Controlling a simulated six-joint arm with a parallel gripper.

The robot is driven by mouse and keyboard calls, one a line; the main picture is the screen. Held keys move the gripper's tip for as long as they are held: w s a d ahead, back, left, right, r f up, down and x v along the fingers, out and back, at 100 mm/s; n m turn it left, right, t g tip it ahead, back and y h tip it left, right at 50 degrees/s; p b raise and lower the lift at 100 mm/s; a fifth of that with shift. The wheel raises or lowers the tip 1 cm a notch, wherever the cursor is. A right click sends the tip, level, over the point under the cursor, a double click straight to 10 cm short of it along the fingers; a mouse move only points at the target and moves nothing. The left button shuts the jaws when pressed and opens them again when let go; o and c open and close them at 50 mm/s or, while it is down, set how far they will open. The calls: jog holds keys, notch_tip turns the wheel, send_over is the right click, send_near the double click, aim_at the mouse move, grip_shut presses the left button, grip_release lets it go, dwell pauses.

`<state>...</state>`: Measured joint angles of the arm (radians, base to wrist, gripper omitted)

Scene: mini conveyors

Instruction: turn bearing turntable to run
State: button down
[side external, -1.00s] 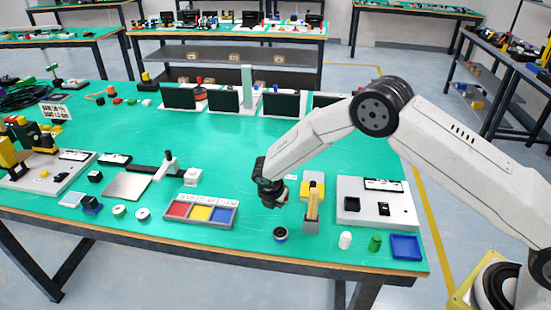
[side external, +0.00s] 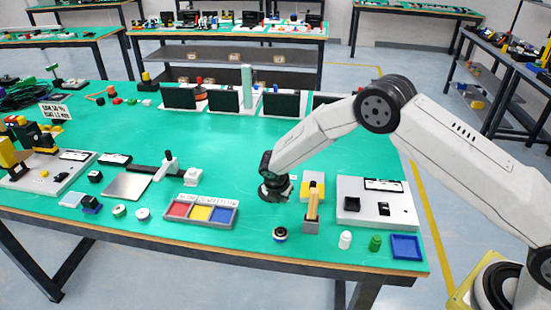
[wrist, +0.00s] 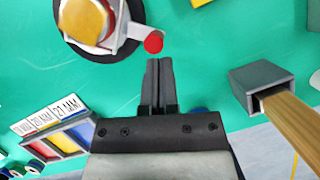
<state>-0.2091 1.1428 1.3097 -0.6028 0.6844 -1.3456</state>
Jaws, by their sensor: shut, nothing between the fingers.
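The bearing turntable (wrist: 88,18) is at the top left of the wrist view. My gripper (wrist: 158,62) is shut and empty. Its fingertips appear just below the red knob; I cannot tell whether they touch it. In the side view my gripper (side external: 276,191) is low over the green table, and the turntable is hidden or too small to make out there.
A grey holder with a wooden handle (side external: 312,212) and a yellow block (side external: 306,188) stand right of my gripper. A three-colour tray (side external: 201,212) lies to the left.

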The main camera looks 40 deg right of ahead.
jog(key=shift+s+d+n+t, duration=0.1)
jog(key=shift+d+n+t, duration=0.2)
jog(key=shift+d+n, duration=0.5)
dwell(0.4)
jog(key=shift+d+n+y, duration=0.1)
jog(key=shift+n+y, duration=0.2)
jog(key=shift+n, duration=0.1)
jog(key=shift+d+n+t+y, duration=0.45)
jog(key=shift+d+n, duration=0.7)
jog(key=shift+n, duration=0.55)
jog(key=shift+d, duration=0.35)
jog(key=shift+w+d, duration=0.15)
jog(key=shift+w, duration=0.1)
jog(key=shift+r, duration=0.15)
jog(key=v, duration=0.7)
jog(key=shift+s+r, duration=0.15)
jog(key=shift+r, duration=0.1)
